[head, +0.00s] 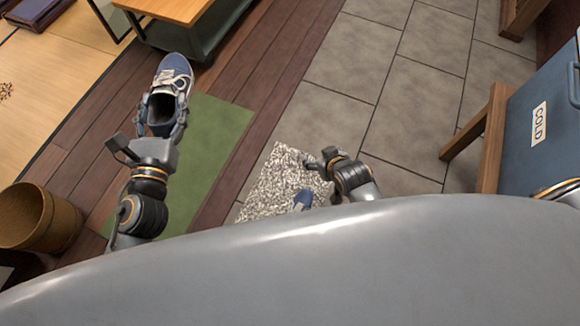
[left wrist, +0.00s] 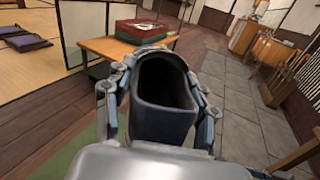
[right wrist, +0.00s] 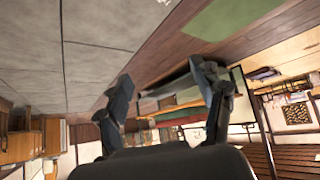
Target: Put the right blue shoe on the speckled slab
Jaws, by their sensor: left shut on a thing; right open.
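A blue shoe with white laces (head: 174,75) is held by my left gripper (head: 160,128), toe pointing away, above the floor near the green mat. In the left wrist view the shoe's dark heel opening (left wrist: 163,112) sits between the two fingers, which press its sides. The speckled slab (head: 268,187) lies on the floor, right of the held shoe and nearer to me.
A green mat (head: 218,125) lies on the wooden floor left of the slab. A low wooden table (head: 165,8) stands beyond the held shoe. A blue cooler marked COLD (head: 515,150) stands at the right.

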